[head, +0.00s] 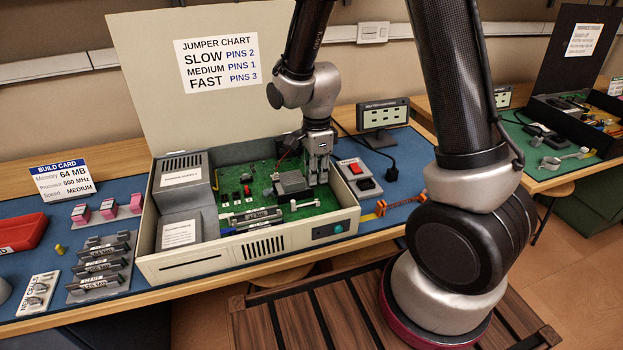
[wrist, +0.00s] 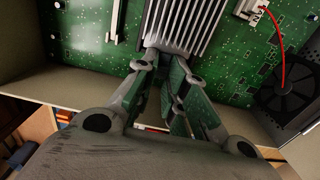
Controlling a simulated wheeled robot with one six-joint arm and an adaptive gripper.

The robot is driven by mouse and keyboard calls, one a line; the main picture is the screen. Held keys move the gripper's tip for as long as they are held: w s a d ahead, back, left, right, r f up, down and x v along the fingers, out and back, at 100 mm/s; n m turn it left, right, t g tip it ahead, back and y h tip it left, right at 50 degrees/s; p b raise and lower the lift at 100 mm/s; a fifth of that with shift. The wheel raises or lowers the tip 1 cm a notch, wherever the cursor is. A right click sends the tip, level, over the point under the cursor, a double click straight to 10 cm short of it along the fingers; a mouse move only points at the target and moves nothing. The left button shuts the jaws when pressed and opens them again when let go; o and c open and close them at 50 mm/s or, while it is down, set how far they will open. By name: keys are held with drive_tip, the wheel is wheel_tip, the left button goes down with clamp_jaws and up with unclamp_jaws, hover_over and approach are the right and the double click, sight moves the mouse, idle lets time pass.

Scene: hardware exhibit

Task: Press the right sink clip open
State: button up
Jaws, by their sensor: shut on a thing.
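The grey finned heat sink (head: 291,183) sits on the green board inside the open beige computer case. In the wrist view the heat sink (wrist: 188,22) shows its long fins at top centre. My gripper (head: 318,180) points down at the right end of the sink. In the wrist view my gripper (wrist: 166,58) has its fingertips close together at the sink's near end. A small light-grey piece there, seemingly the right sink clip (wrist: 158,44), is between the fingertips and mostly hidden by them. Whether the clip is open cannot be told.
The green board (head: 262,176) carries memory modules (head: 256,217) in front of the sink. A dark fan (wrist: 285,90) and a red wire (wrist: 282,50) show right of my gripper. The case's front wall (head: 255,250) and a red-switch box (head: 358,175) border the area.

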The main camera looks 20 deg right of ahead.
drive_tip(key=shift+d+f, duration=0.15)
drive_tip(key=shift+d, duration=0.05)
idle(0.5)
drive_tip(key=o, duration=0.4)
idle(0.5)
drive_tip(key=shift+r, duration=3.5)
